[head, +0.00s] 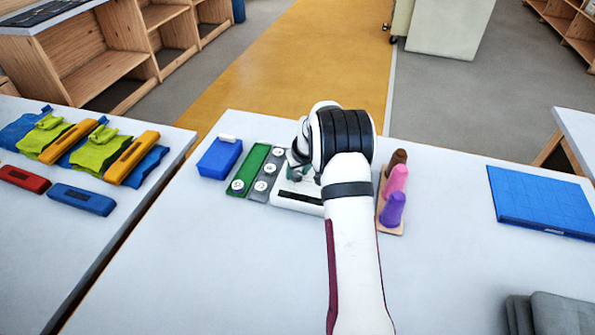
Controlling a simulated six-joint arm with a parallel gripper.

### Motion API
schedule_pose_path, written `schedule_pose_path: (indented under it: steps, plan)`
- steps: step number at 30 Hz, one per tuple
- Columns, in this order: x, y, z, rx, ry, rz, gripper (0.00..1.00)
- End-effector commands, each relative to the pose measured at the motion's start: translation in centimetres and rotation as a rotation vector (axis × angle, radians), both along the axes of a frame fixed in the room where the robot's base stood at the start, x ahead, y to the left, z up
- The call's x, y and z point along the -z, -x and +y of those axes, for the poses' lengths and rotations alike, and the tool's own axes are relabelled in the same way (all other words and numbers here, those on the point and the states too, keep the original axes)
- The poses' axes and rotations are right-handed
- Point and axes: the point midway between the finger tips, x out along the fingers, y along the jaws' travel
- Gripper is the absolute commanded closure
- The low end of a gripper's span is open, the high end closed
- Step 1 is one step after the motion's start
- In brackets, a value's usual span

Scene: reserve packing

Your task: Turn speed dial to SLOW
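A white device (297,202) with a dark slot along its front stands on the table, mostly under my arm. No speed dial can be made out; my gripper and arm cover much of the device's top and right side. My gripper (303,174) points down over the back part of the device. Its dark fingers show only partly, so I cannot tell whether they are open, shut or touching anything. No SLOW marking is readable.
Left of the device are a grey strip (258,188) and a green strip (240,178) with round white pieces, and a blue box (220,158). Right of my arm, a wooden board (391,228) holds brown, pink and purple pieces. A blue panel (540,200) lies farther right, with clear table between.

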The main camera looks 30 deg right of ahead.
Motion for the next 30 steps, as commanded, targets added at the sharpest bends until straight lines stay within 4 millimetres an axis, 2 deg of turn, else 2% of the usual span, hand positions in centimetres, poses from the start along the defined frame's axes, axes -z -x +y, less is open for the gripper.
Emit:
schedule_pose_path:
  steps: [1, 7, 12, 18, 26, 27, 30]
  plan:
    - [-0.01, 0.0, 0.0, 0.0, 0.0, 0.0, 0.64]
    - [-0.01, 0.02, -0.01, 0.0, 0.0, 0.0, 1.0]
    - [-0.01, 0.03, -0.04, -0.009, 0.001, 0.001, 1.0]
    - [0.01, 0.04, -0.14, -0.121, 0.0, 0.001, 1.0]
    - [0.0, 0.04, -0.11, -0.132, 0.0, 0.001, 1.0]
    - [-0.01, 0.05, -0.11, -0.132, 0.0, 0.001, 0.56]
    - [-0.01, 0.04, -0.11, -0.132, 0.0, 0.001, 0.38]
